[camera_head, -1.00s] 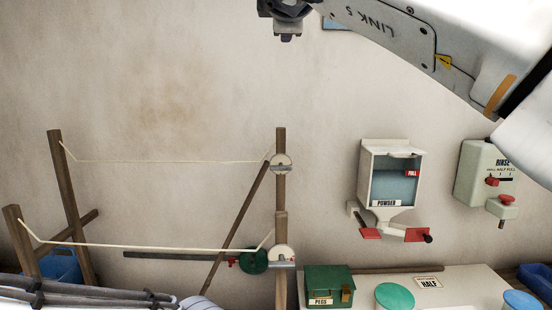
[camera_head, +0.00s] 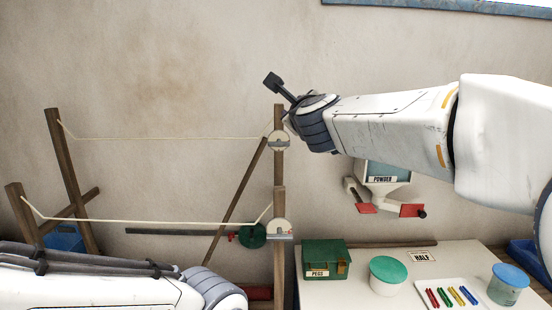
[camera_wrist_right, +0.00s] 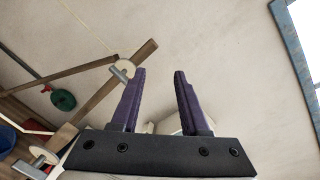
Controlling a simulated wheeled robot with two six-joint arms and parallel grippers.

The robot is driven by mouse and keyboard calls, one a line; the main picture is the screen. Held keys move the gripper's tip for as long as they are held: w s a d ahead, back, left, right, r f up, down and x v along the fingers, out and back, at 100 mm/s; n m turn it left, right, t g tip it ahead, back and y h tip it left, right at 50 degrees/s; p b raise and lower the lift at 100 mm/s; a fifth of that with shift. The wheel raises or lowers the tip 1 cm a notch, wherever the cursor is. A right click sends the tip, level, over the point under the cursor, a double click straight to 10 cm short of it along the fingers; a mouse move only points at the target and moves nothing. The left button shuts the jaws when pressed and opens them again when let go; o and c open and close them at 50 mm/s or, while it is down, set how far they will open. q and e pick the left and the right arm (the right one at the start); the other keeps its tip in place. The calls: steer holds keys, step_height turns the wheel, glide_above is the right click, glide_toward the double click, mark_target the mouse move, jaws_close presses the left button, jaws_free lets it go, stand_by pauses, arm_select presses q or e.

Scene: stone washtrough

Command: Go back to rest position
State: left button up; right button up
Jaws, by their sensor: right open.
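My right arm comes in from the right in the head view, and its small dark gripper (camera_head: 275,84) is raised near the top of a wooden post. In the right wrist view the two purple fingers (camera_wrist_right: 158,85) stand wide apart with nothing between them. My left arm lies along the bottom left of the head view. Its gripper is out of the picture.
A wooden line frame (camera_head: 279,170) with cords stands at left. The powder dispenser (camera_head: 382,172) is partly behind my right arm. A white tabletop (camera_head: 345,262) bears a green pegs box (camera_head: 322,260), a green-lidded tub (camera_head: 388,275), a blue-lidded tub (camera_head: 508,284) and a tray of coloured pegs (camera_head: 432,284).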

steer(key=s+d+f+n+g, duration=0.2)
steer(key=f+n, duration=0.3)
steer(key=f, duration=0.3)
steer(key=s+d+f+n+g, duration=0.25)
steer(key=f+n, duration=0.25)
steer(key=f, duration=0.4)
steer(key=s+d+f+n+g, duration=0.25)
steer(key=f+n, duration=0.25)
steer(key=f, duration=0.3)
steer(key=s+d+f+n+g+h, duration=0.1)
steer(key=s+d+f+n+g, duration=0.4)
steer(key=s+f, duration=0.4)
steer(key=s+d+f+n+g+h, duration=0.1)
steer(key=s+d+f+n+g, duration=0.2)
steer(key=s+f+n, duration=0.45)
steer(key=s+a+f+n+g+b, duration=0.15)
steer(key=s+a+f+b, duration=0.35)
steer(key=f+b, duration=0.5)
steer(key=s+a+f+n+y+b, duration=0.1)
steer(key=s+a+f+n+b, duration=0.3)
steer(key=f+b, duration=0.6)
steer(key=s+a+f+n+g+b, duration=0.1)
steer(key=s+a+f+b, duration=0.55)
steer(key=b, duration=0.75)
step_height(320, 180, up, 23)
steer(key=d+p, duration=0.1)
steer(key=p, duration=2.3)
steer(key=shift+d+m, duration=0.15)
steer(key=shift+m, duration=0.15)
steer(key=shift+s, duration=0.1)
